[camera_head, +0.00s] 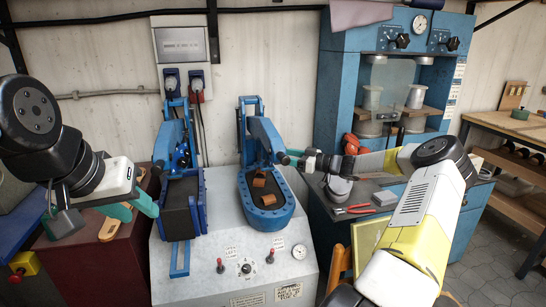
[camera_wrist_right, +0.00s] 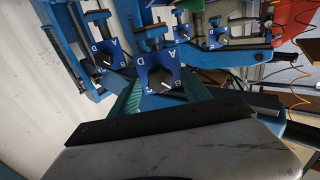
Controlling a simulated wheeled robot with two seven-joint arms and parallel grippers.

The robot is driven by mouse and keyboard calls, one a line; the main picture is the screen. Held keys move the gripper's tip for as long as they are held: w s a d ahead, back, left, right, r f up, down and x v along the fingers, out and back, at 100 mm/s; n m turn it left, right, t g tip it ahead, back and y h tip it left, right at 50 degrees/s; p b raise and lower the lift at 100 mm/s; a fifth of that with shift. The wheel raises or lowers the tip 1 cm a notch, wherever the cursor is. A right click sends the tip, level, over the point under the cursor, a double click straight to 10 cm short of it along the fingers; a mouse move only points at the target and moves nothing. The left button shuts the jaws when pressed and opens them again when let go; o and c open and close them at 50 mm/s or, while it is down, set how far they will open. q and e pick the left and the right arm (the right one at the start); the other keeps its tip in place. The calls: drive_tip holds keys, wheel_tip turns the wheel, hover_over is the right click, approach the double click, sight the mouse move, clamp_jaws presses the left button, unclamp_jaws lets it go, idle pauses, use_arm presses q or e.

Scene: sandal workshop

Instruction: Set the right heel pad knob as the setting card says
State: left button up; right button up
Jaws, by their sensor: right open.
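In the right wrist view a blue dial plate (camera_wrist_right: 178,74) with white letters, A and D among them, lies beyond my right gripper (camera_wrist_right: 165,92). A dark knob or post stands at its middle. Its exact pointer setting is too small to tell. The green fingers are apart, with the plate showing between and beyond them; I cannot tell if they touch the knob. In the head view my right gripper (camera_head: 291,157) is beside the blue arm of the right press (camera_head: 266,222). My left gripper (camera_head: 140,212) is open and empty, left of the left press (camera_head: 181,215).
More lettered plates (camera_wrist_right: 103,57) show in the right wrist view. A grey panel (camera_head: 182,44) hangs on the wall, its writing unreadable. The console front carries a dial (camera_head: 246,268), two red-topped levers and a gauge (camera_head: 299,252). Red pliers (camera_head: 352,209) lie on the right bench.

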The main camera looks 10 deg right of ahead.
clamp_jaws()
